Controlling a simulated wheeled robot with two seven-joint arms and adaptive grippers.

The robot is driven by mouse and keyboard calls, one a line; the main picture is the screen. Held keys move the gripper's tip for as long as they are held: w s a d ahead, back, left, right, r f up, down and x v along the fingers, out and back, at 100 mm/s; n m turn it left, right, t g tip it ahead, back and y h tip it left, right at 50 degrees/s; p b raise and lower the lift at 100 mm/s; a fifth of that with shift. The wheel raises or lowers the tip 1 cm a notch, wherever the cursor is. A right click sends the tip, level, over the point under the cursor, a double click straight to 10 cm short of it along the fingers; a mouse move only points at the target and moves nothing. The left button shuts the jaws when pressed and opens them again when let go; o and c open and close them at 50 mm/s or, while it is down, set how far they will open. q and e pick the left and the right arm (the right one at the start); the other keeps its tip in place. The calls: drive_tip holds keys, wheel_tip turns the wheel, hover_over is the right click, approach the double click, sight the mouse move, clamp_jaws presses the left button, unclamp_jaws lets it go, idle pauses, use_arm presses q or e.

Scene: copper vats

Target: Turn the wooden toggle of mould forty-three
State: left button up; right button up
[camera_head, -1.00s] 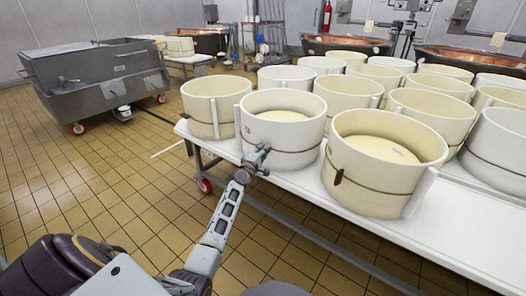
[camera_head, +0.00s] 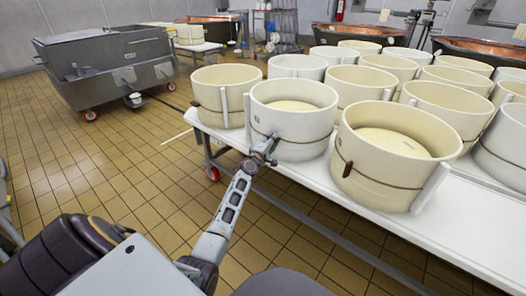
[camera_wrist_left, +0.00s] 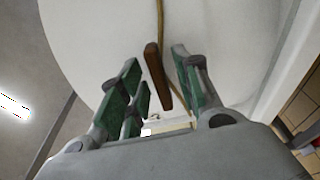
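My left gripper (camera_head: 265,149) is at the front wall of a white round mould (camera_head: 294,105) near the table's front edge. In the left wrist view, the brown wooden toggle (camera_wrist_left: 157,76) lies between the green-padded fingers of the gripper (camera_wrist_left: 160,90), at a slight tilt. The fingers stand open, with gaps showing on either side of the toggle. A tan cord (camera_wrist_left: 160,17) runs over the mould's white wall beside it. In the head view the gripper hides this toggle. I cannot read any mould number. My right gripper is not in view.
A nearby mould (camera_head: 395,143) on the right carries its own brown toggle (camera_head: 347,169). Several more moulds crowd the white table (camera_head: 455,232). A grey wheeled vat (camera_head: 105,68) stands at the back left. The tiled floor (camera_head: 115,165) between is clear.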

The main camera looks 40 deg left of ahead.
use_arm(q)
drive_tip(key=s+d, duration=0.1)
drive_tip(key=s, duration=1)
drive_tip(key=shift+s+d, duration=0.2)
idle(0.8)
